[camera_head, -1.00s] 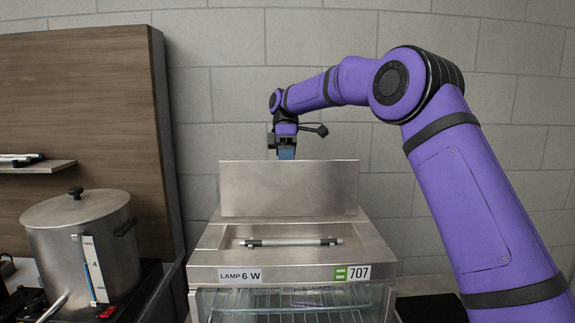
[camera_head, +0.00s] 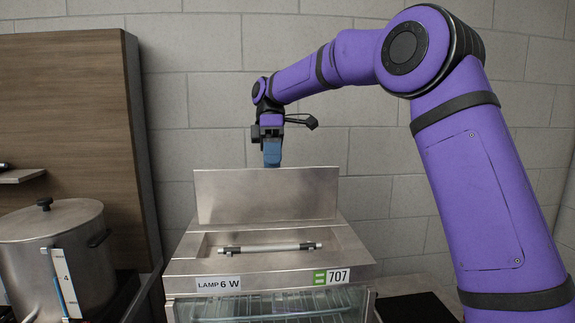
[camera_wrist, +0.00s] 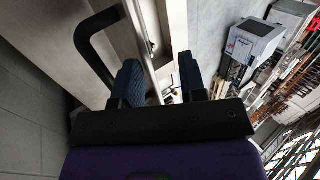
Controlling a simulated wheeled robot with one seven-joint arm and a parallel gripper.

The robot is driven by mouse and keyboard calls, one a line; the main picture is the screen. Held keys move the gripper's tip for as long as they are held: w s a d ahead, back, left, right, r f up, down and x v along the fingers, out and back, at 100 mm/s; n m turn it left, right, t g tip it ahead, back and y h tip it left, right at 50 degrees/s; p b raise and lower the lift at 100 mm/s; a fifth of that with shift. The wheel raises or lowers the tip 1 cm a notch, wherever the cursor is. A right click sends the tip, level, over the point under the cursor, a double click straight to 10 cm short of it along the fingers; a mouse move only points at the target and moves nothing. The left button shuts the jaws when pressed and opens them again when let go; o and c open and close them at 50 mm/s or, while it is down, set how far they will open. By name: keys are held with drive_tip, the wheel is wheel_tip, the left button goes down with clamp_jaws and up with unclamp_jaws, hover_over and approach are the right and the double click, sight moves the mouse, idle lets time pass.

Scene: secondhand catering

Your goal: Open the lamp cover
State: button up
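The lamp cover (camera_head: 266,196) is a flat metal flap standing upright at the rear of the lamp housing's top. The housing front (camera_head: 268,281) carries the labels "LAMP 6 W" and "707". A tube lamp (camera_head: 268,248) lies exposed in the recess in front of the cover. My gripper (camera_head: 272,158) points down at the cover's top edge, near its middle or just behind it. In the wrist view, its two blue fingers (camera_wrist: 160,82) are apart, with a pale panel edge running between them. A black curved handle (camera_wrist: 88,42) is left of the fingers. Contact cannot be told.
A steel pot (camera_head: 58,254) with a lid stands at the left, beside a wooden panel (camera_head: 72,130). A grey block wall (camera_head: 210,90) is close behind the cover. A dark flat surface (camera_head: 418,306) lies to the right of the housing.

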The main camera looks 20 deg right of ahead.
drive_tip(key=s, duration=0.9)
drive_tip(key=shift+s+d+r, duration=0.15)
drive_tip(key=shift+d+r, duration=0.25)
drive_tip(key=shift+s, duration=0.1)
